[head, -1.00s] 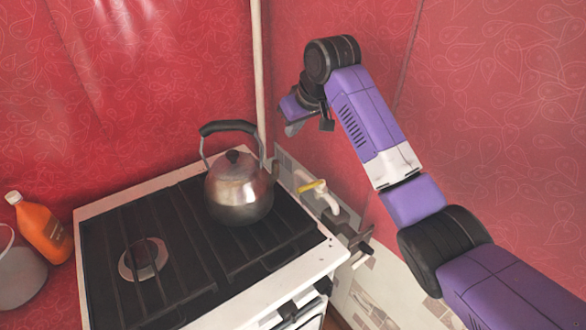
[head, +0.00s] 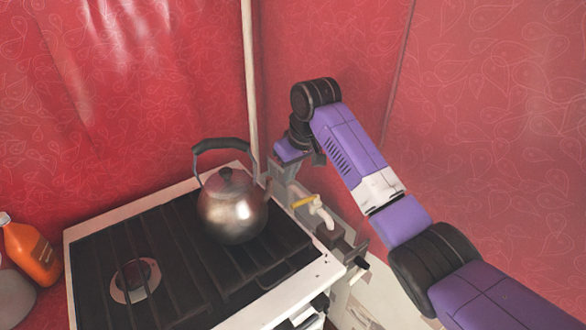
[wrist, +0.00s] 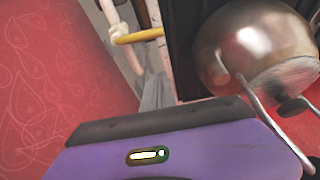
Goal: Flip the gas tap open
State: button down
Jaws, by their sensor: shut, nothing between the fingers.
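The gas tap has a yellow lever (head: 303,201) on a pale pipe fitting beside the stove's right edge. The lever also shows at the top of the wrist view (wrist: 138,36), lying across the pipe. My gripper (head: 283,176) is shut and empty, pointing down just behind and above the lever in the head view. In the wrist view its grey fingers (wrist: 155,93) reach toward the tap, with no clear contact to be seen. The fingertips are small and partly merge with the wall behind.
A steel kettle (head: 231,208) stands on the stove's dark grate (head: 180,262), close to the left of my gripper. A vertical pale pipe (head: 250,80) rises in the corner. An orange bottle (head: 30,250) stands left of the stove. Red walls close in behind.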

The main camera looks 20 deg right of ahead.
aim_at(305, 201)
notch_tip(305, 201, down, 6)
jog(key=s+p, duration=0.1)
jog(key=shift+s+d+f+p, duration=0.15)
jog(key=shift+s+d+p, duration=0.15)
jog(key=shift+s+p, duration=0.1)
